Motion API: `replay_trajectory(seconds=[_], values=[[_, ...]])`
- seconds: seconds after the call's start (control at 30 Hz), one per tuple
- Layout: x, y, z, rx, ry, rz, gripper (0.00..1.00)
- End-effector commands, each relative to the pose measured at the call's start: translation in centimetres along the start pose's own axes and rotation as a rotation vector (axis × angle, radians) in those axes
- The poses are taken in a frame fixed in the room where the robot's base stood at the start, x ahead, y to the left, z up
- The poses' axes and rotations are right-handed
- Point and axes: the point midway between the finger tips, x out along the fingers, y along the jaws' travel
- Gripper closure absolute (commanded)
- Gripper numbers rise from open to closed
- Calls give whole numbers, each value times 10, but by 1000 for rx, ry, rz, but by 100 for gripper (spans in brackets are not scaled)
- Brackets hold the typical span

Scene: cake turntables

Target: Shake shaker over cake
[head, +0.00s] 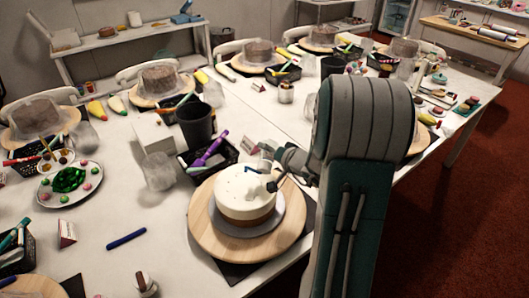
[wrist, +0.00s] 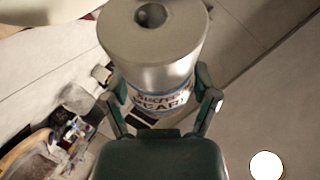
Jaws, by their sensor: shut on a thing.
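The white-frosted cake (head: 245,190), brown around its lower side, sits on a grey plate on a round wooden turntable (head: 210,235). My gripper (head: 268,180) is at the cake's right edge in the head view, its tips overlapping the cake top. In the wrist view my gripper (wrist: 160,90) is shut on a pale metallic cylindrical shaker (wrist: 155,50) with a dark round hole in its end and a label reading partly "PEARL". The shaker is hard to make out against the cake in the head view. I cannot tell whether anything is falling from it.
Behind the cake are a black basket (head: 205,160) with purple pens, a dark cup (head: 197,125) and a clear cup (head: 158,170). A sweets plate (head: 70,183) and a blue pen (head: 126,239) lie left. Other cakes line the tables. Bare table shows left of the turntable.

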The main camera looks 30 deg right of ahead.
Motion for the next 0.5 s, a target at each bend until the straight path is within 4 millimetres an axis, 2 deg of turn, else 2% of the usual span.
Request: replay_trajectory(seconds=[0.23, 0.5], values=[[2, 2, -2, 11, -7, 5, 82], [15, 3, -11, 13, -9, 5, 82]])
